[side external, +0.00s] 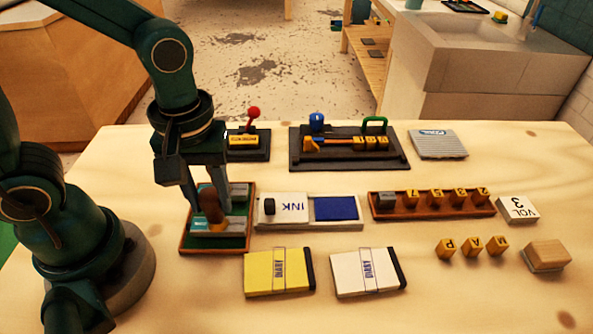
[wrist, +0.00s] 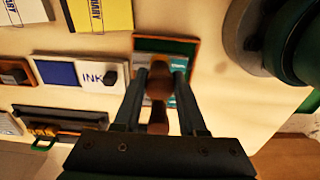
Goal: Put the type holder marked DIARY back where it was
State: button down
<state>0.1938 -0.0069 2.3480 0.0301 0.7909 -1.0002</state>
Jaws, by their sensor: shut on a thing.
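My gripper (side external: 209,203) is shut on the brown wooden handle (side external: 212,213) of a type holder; the handle also shows between the fingers in the wrist view (wrist: 158,90). The labels are too small to read, so I cannot tell which is DIARY.
A white ink box with blue pad (side external: 335,208) stands close right of the tray. Yellow (side external: 263,275) and white (side external: 350,275) DIARY books lie in front. A block rack (side external: 437,209) is further right. Dark presses (side external: 300,158) stand behind.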

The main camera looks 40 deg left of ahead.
aim_at(202, 218)
jog(key=shift+c, duration=2.3)
grip_release()
notch_tip(202, 218, up, 12)
jog(key=a+f+m+t, duration=0.1)
jog(key=m, duration=0.2)
jog(key=a+f+m+t, duration=0.1)
jog(key=m+t, duration=0.1)
jog(key=m, duration=0.1)
jog(key=s+a+f+m+t, duration=0.1)
jog(key=m+t, duration=0.1)
jog(key=m, duration=0.1)
jog(key=shift+f, duration=0.1)
